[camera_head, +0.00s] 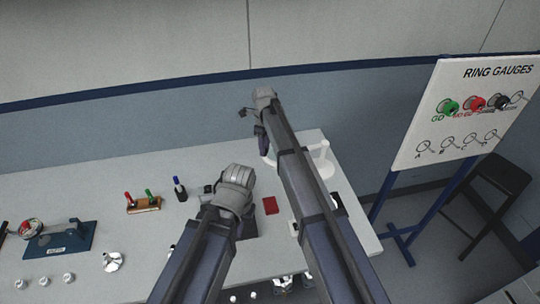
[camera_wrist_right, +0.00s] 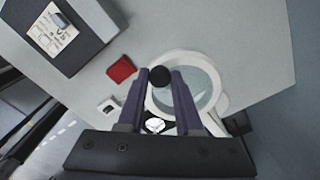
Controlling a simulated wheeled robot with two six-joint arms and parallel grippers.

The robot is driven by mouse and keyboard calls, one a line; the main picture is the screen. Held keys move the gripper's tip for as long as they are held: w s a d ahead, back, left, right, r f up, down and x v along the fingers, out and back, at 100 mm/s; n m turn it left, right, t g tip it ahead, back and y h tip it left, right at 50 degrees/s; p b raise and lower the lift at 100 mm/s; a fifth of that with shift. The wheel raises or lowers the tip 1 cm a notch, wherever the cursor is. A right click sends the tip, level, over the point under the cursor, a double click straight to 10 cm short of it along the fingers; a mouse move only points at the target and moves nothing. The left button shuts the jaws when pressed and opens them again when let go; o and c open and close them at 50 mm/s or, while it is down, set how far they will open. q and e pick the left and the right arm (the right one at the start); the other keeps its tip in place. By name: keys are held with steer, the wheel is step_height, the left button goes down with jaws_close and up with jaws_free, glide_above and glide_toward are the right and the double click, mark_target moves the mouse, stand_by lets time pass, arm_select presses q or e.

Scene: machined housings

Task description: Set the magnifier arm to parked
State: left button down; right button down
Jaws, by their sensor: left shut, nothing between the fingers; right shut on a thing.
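The magnifier (camera_head: 322,160) is a white ring on the right part of the table. In the right wrist view its ring and clear lens (camera_wrist_right: 203,87) lie just beyond my fingers. A round black knob (camera_wrist_right: 160,75) sits at the ring's left side, between the fingertips. My right gripper (camera_wrist_right: 160,84) is shut on this knob; in the head view the gripper (camera_head: 263,148) reaches down at the magnifier's left side. The magnifier's support is mostly hidden by my arm. My left gripper (camera_head: 236,182) is shut and empty over the middle of the table, its fingers mostly hidden.
A red block (camera_head: 270,204) and a small white square item (camera_wrist_right: 109,107) lie near the magnifier. A grey box with a label (camera_wrist_right: 55,35) stands beyond them. A wooden rack (camera_head: 143,204) and blue fixture (camera_head: 60,241) are left. A gauge board (camera_head: 462,110) stands right.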

steer(key=shift+w+a+m, duration=0.2)
steer(key=shift+w+m, duration=0.3)
steer(key=shift+w, duration=0.8)
steer(key=c, duration=0.6)
jaws_free()
steer(key=shift+r, duration=0.15)
step_height(320, 180, up, 8)
steer(key=p, duration=0.7)
steer(key=shift+f+p, duration=0.25)
steer(key=shift+p, duration=0.15)
